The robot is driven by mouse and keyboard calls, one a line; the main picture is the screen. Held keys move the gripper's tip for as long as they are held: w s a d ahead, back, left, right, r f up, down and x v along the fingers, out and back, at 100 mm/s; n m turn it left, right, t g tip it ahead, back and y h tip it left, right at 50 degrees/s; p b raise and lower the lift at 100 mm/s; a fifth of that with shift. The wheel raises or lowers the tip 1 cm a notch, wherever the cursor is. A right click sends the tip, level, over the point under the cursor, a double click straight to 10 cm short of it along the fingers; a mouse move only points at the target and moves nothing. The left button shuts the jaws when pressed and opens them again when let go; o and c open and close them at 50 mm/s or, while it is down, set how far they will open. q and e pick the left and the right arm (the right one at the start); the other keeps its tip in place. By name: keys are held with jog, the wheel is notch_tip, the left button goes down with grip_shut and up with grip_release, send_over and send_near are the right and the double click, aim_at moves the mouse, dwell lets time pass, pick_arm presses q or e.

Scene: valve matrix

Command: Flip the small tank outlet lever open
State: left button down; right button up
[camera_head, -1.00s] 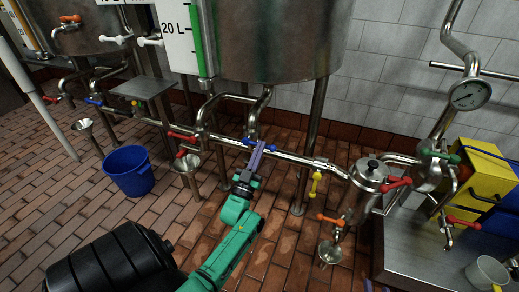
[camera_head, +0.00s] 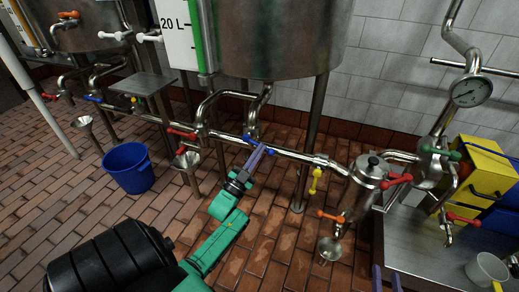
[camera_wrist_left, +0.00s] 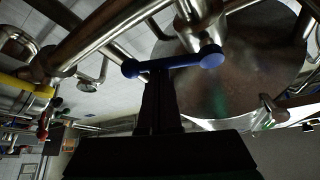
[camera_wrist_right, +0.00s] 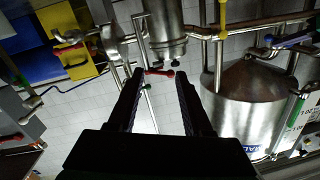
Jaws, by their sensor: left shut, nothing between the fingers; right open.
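The blue lever (camera_head: 250,139) is on the pipe below the middle tank (camera_head: 275,45). In the left wrist view this lever (camera_wrist_left: 185,63) lies crosswise with a round knob at each end. My left gripper (camera_head: 262,150) is shut and empty. Its fingertips (camera_wrist_left: 162,78) are right at the lever, below its bar in the left wrist view; I cannot tell whether they touch. My right gripper (camera_wrist_right: 160,80) is open and empty. Only its fingertips (camera_head: 386,277) show at the bottom of the head view, well right of the blue lever.
A yellow lever (camera_head: 315,180), an orange lever (camera_head: 330,215) and red levers (camera_head: 182,133) sit along the same pipework. A steel funnel (camera_head: 187,160) hangs left of the blue lever. A blue bucket (camera_head: 127,168) stands on the brick floor. A steel bench (camera_head: 420,250) is at right.

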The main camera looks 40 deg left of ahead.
pick_arm(q)
jog(key=s+a+f+m+g+h+p, duration=0.1)
jog(key=a+f+m+g+h+p, duration=0.2)
jog(key=m, duration=1.2)
jog(key=shift+s+a+f+m+g+h+p, duration=0.35)
jog(key=shift+a+f+g+h, duration=0.25)
jog(key=shift+a+g+h, duration=0.55)
pick_arm(e)
jog(key=s+f+g, duration=0.4)
jog(key=s+f, duration=0.2)
jog(key=s, duration=0.2)
jog(key=shift+a+f, duration=0.25)
jog(key=shift+f, duration=0.1)
pick_arm(q)
jog(key=shift+d+g, duration=0.2)
jog(key=shift+g, duration=0.25)
